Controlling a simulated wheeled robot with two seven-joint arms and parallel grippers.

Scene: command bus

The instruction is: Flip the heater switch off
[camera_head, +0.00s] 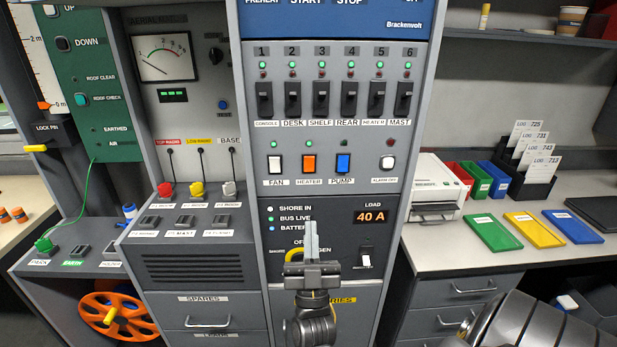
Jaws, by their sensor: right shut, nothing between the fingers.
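Two controls on the grey panel carry a heater label. One is the orange rocker switch (309,164) in the middle row, between the white FAN rocker (275,164) and the blue PUMP rocker (343,163); a green lamp above it is lit. The other is the black HEATER breaker (376,98), number 5 in the upper row, with a green lamp lit above it. My right gripper (311,232) is shut and empty, its fingers pointing up in front of the lower panel, below the orange rocker and apart from it in the picture. My left gripper is out of view.
A white ALARM OFF rocker (388,162) sits right of the pump rocker. A load display (370,217) reads 40 A, above a source selector partly hidden by my gripper. A printer (436,188) and coloured trays stand on the right counter. Plug sockets (185,220) are at left.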

